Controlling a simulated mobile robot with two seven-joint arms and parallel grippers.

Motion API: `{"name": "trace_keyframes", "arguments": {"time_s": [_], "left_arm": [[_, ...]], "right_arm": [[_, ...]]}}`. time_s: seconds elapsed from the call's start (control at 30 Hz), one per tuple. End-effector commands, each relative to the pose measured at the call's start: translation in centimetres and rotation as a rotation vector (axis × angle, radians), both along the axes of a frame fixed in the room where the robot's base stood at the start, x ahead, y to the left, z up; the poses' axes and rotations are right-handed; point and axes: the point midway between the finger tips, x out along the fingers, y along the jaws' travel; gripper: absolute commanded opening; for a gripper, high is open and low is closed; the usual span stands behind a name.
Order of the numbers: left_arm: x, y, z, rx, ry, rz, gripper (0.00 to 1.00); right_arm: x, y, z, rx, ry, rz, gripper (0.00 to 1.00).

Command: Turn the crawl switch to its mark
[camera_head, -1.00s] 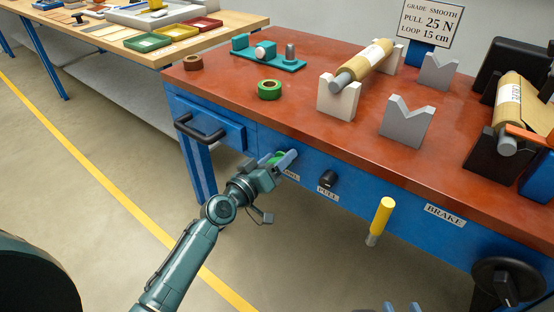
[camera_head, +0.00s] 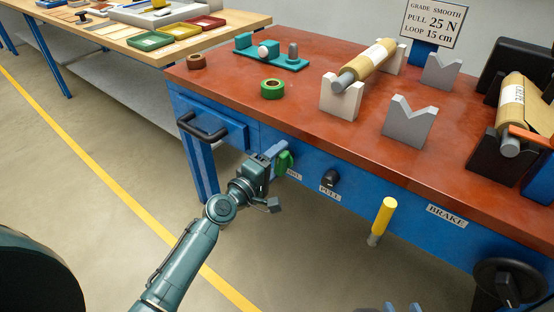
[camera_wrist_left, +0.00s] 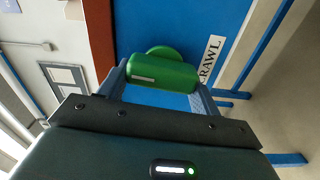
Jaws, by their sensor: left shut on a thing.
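The green crawl switch (camera_head: 285,161) is on the blue front panel of the bench, left of the pull knob. My left gripper (camera_head: 279,158) is shut on it. In the left wrist view the green handle (camera_wrist_left: 162,73) sits between the two fingers, with a pale strip on its face. The CRAWL label (camera_wrist_left: 211,60) is beside it; in the head view the gripper partly hides this label. The switch's mark cannot be made out. Two fingertips of my right gripper (camera_head: 403,307) show apart at the bottom edge, with nothing seen between them.
On the panel to the right are the black PULL knob (camera_head: 331,178), a yellow handle (camera_head: 384,217) and a black brake wheel (camera_head: 507,283). A drawer with a black handle (camera_head: 203,128) is to the left. The floor in front is clear.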

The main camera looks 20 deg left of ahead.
Motion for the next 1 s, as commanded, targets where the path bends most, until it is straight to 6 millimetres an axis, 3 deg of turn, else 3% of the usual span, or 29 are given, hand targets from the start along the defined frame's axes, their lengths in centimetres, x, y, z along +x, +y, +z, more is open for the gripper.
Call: {"name": "trace_keyframes", "arguments": {"time_s": [0.3, 0.8, 0.83, 1.0], "left_arm": [[-0.04, -0.02, -0.18, -0.094, 0.036, -0.001, 0.41], [-0.04, -0.03, -0.21, -0.111, 0.042, -0.001, 0.41], [-0.04, -0.03, -0.21, -0.111, 0.041, -0.001, 0.66], [-0.03, -0.01, -0.19, -0.109, 0.041, -0.001, 0.8]], "right_arm": [[0.1, 0.05, 0.08, 0.001, -0.001, 0.001, 0.36], [0.09, 0.07, 0.03, 0.001, 0.0, 0.002, 0.36], [0.09, 0.07, 0.03, 0.001, 0.0, 0.002, 0.36], [0.08, 0.07, 0.03, 0.001, 0.0, 0.002, 0.36]]}}
